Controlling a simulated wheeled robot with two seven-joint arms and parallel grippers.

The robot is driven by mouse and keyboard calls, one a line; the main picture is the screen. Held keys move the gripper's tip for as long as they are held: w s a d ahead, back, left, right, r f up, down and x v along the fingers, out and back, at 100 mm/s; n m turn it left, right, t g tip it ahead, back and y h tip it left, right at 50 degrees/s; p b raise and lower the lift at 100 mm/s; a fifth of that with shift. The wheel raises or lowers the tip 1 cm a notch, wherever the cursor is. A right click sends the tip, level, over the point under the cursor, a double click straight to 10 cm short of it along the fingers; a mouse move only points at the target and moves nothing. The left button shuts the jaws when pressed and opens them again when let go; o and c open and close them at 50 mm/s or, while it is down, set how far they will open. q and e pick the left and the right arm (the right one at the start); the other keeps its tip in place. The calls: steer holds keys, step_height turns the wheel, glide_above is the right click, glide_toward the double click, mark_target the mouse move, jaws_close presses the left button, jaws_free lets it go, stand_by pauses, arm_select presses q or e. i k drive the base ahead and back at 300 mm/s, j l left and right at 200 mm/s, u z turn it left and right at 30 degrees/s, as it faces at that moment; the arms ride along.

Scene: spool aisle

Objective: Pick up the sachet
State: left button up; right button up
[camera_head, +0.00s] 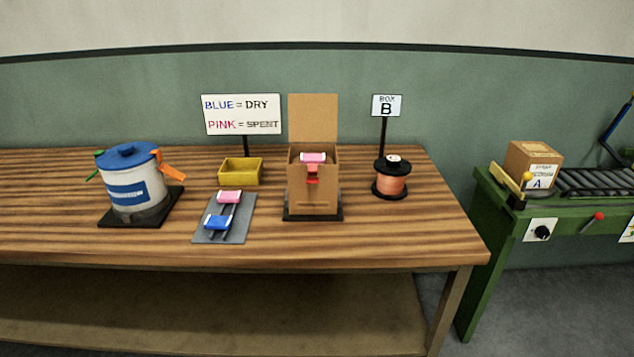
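A pink sachet (228,197) and a blue sachet (218,223) lie on a grey rack (241,233) with dark rails, the pink one behind the blue one. Another pink sachet-like piece (313,158) shows at the top of the open cardboard box (314,199), above a small red part. How deep it sits in the box is hard to tell. Neither of my grippers is in view.
A white drum (136,193) with a blue lid stands left on a black mat. A yellow bin (240,171) and a colour sign (241,114) are behind the rack. The table front is clear.

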mark_target(305, 157)
steer(key=z, duration=0.3)
steer(key=j+z, duration=0.8)
steer(key=k+j, duration=0.1)
steer(key=j, duration=0.3)
steer(key=k+j+z, duration=0.15)
steer(key=j, duration=0.25)
steer(key=k+j, duration=0.1)
steer(key=j, duration=0.3)
steer(key=k+j+z, duration=0.1)
steer(key=j, duration=0.3)
steer(key=k+j+z, duration=0.1)
steer(key=j, duration=0.3)
steer(key=k+j, duration=0.25)
steer(key=j+z, duration=0.05)
steer(key=j, duration=0.05)
